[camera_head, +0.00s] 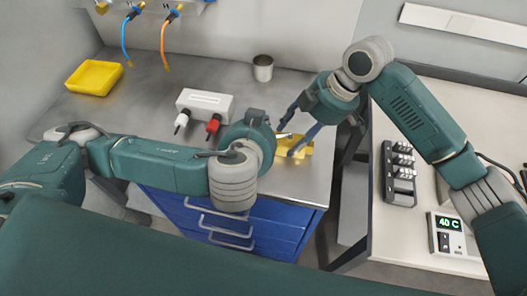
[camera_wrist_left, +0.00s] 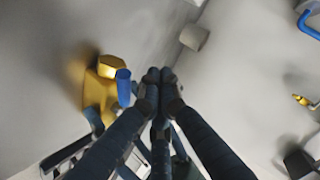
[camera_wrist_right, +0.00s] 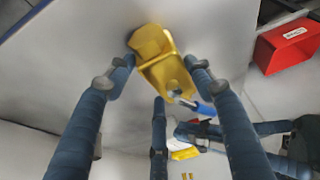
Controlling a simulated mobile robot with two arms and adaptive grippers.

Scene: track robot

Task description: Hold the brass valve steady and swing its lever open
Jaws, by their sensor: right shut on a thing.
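The brass valve (camera_head: 295,147) is a yellow-gold body on the grey bench top near its right front corner. In the right wrist view the valve (camera_wrist_right: 158,58) lies between the fingers of my right gripper (camera_wrist_right: 162,65), which is shut on its body. The lever has a blue grip, seen in the left wrist view (camera_wrist_left: 123,88) and right wrist view (camera_wrist_right: 203,108). My left gripper (camera_wrist_left: 159,77) has its fingertips together just beside the blue grip, with nothing visible between them. In the head view the left fingers are mostly hidden by the wrist.
A grey cup (camera_head: 263,68) stands behind the valve. Blue drawers (camera_head: 240,225) are below the bench. A side table (camera_head: 425,130) is across a gap to the right.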

